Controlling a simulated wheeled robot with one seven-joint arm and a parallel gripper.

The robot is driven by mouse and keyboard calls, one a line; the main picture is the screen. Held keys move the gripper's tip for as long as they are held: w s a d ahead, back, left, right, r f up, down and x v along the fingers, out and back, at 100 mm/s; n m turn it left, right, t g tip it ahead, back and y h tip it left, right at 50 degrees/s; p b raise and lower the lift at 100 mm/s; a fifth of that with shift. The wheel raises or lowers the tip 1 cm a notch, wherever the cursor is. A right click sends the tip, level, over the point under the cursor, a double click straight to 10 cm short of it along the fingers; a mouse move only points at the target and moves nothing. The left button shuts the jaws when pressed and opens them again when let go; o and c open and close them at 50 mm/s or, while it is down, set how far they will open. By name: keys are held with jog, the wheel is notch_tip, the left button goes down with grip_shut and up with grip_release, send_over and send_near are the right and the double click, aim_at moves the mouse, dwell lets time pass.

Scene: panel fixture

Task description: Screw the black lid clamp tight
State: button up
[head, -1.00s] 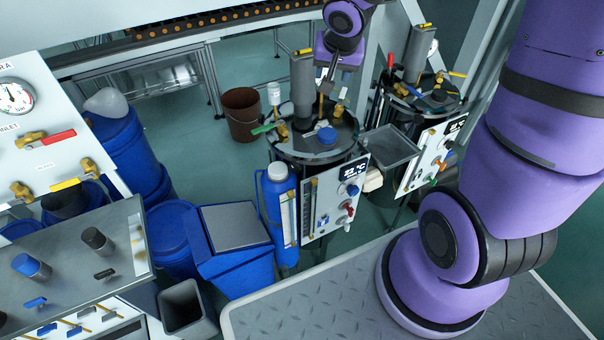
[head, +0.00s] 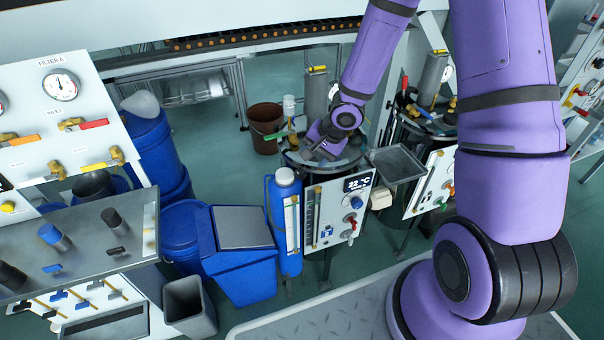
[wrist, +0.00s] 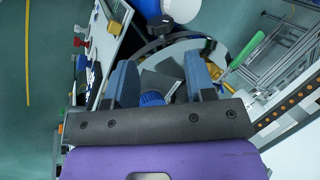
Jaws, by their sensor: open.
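My gripper (head: 318,142) is low over the round lid of the near vessel (head: 345,160) and hides much of it. In the wrist view, my gripper's two fingers (wrist: 160,72) are open and well apart, with nothing held. A ridged blue cap (wrist: 152,98) shows between the fingers, partly hidden by the gripper body. A black knob-like piece (wrist: 160,24) at the lid's ring, beyond the fingertips, looks like the black lid clamp. Another black piece (wrist: 208,47) is at the ring's right. The clamp is not clear in the head view.
A blue bottle with a white cap (head: 283,176) stands beside the vessel. A control panel (head: 337,210) is on its front. A grey tray (head: 396,162) and a second vessel (head: 430,128) are to the right. A green-handled valve (wrist: 248,48) is close to the right finger.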

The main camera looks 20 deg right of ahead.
aim_at(303, 171)
jog(key=shift+x, duration=4.8)
jog(key=shift+d, duration=0.1)
jog(key=c, duration=0.6)
